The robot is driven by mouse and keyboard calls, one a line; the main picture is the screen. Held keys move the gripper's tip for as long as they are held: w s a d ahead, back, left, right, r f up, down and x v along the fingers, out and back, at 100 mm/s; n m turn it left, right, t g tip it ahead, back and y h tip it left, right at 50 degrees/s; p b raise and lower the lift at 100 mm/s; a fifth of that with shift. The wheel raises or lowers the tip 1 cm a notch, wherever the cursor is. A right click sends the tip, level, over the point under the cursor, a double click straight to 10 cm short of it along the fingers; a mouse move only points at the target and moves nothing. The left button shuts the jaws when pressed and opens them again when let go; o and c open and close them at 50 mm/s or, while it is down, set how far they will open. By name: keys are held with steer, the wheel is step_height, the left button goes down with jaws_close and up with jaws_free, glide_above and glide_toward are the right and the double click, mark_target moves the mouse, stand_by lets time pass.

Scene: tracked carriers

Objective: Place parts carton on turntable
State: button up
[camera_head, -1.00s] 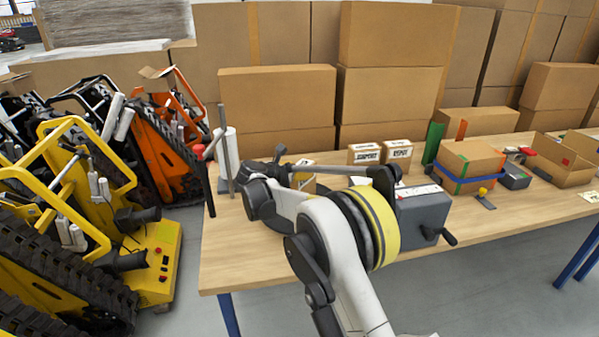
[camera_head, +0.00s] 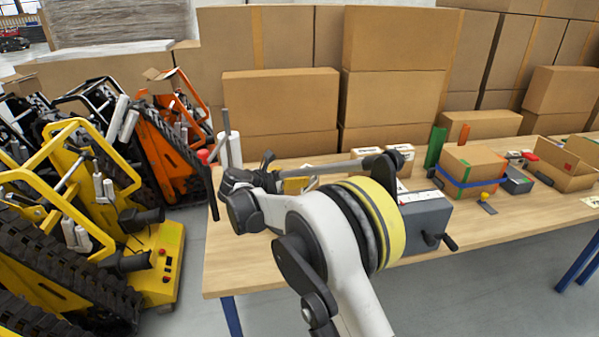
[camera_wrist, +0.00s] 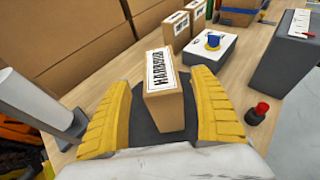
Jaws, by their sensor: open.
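A small brown carton (camera_wrist: 168,107) with a white label reading roughly "HARBOUR" stands upright in the wrist view. A dark round disc, apparently the turntable (camera_wrist: 143,125), shows beneath and around it. My gripper (camera_wrist: 160,84) is open, its yellow fingers on either side of the carton. A gap shows on both sides, so the fingers look clear of it. In the head view the arm hides most of the gripper and the disc; a small part of the carton or finger shows behind the arm.
Two more labelled cartons (camera_wrist: 177,30) stand behind, near a white box (camera_wrist: 212,46) with a blue knob. A grey crank box (camera_head: 424,218) is to the right. A red-topped item (camera_wrist: 257,113) is right of the gripper.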

steer(key=v, duration=0.5)
steer(key=s+d+r+m+g+y, duration=0.1)
steer(key=s+d+r+m, duration=0.3)
steer(key=d, duration=0.3)
steer(key=s+d+r+m+g, duration=0.2)
steer(key=s+d+m, duration=0.35)
steer(key=d, duration=0.25)
steer(key=s+d+r+m+g+y, duration=0.1)
steer(key=s+d+r+m, duration=0.35)
steer(key=d, duration=0.25)
steer(key=s+d+f+m+y, duration=0.1)
steer(key=s+d+f+m, duration=0.1)
steer(key=s+m, duration=0.3)
steer(key=s+d+f+m+y, duration=0.2)
steer(key=s+m, duration=0.3)
steer(key=s, duration=0.7)
steer(key=s+d+f+m+y, duration=0.1)
steer(key=s+d+m, duration=0.3)
steer(key=s, duration=0.5)
steer(key=shift+s+f+m+g+p, duration=0.3)
steer(key=shift+s+f+m+p, duration=0.1)
steer(key=shift+f+m, duration=0.6)
steer(key=shift+d+r, duration=0.15)
